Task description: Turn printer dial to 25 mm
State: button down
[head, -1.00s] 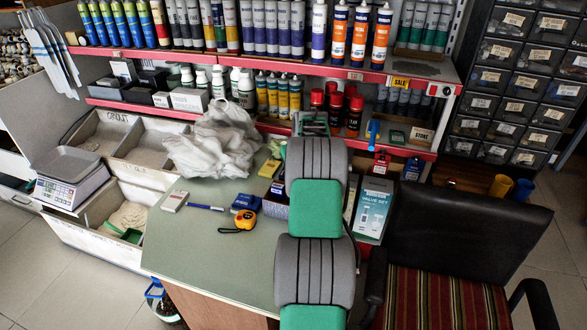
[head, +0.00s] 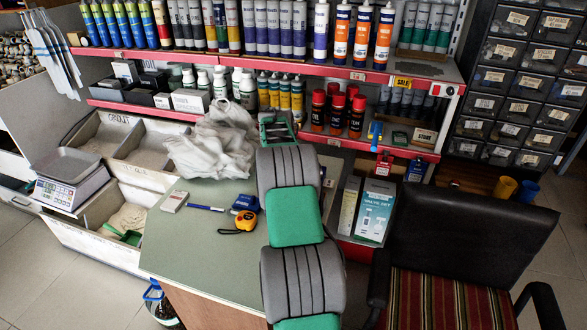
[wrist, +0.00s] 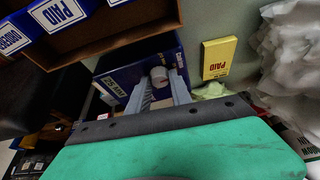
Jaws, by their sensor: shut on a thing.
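In the wrist view a small whitish round knob, which looks like the printer dial (wrist: 159,76), sits between the fingertips of my gripper (wrist: 160,86). The two grey fingers are closed on its sides. Behind it is a dark blue box-like body (wrist: 125,82) with white lettering, which may be the printer. The dial's marks cannot be read. In the head view my grey and green arm covers the dial and the blue body, and the fingertips are hidden.
In the wrist view a brown tray (wrist: 92,50) with PAID labels, a yellow box (wrist: 218,58) and a white plastic bag (wrist: 290,60) are close by. In the head view a tape measure (head: 239,222) and pen (head: 204,209) lie on the counter (head: 190,250). A chair (head: 470,240) stands right.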

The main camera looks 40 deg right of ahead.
jog(key=shift+m+g, duration=0.3)
jog(key=shift+m, duration=0.3)
jog(key=c, duration=1.2)
grip_release()
jog(key=shift+o, duration=0.2)
jog(key=v, duration=0.7)
jog(key=shift+a+r, duration=0.2)
jog(key=shift+r, duration=0.15)
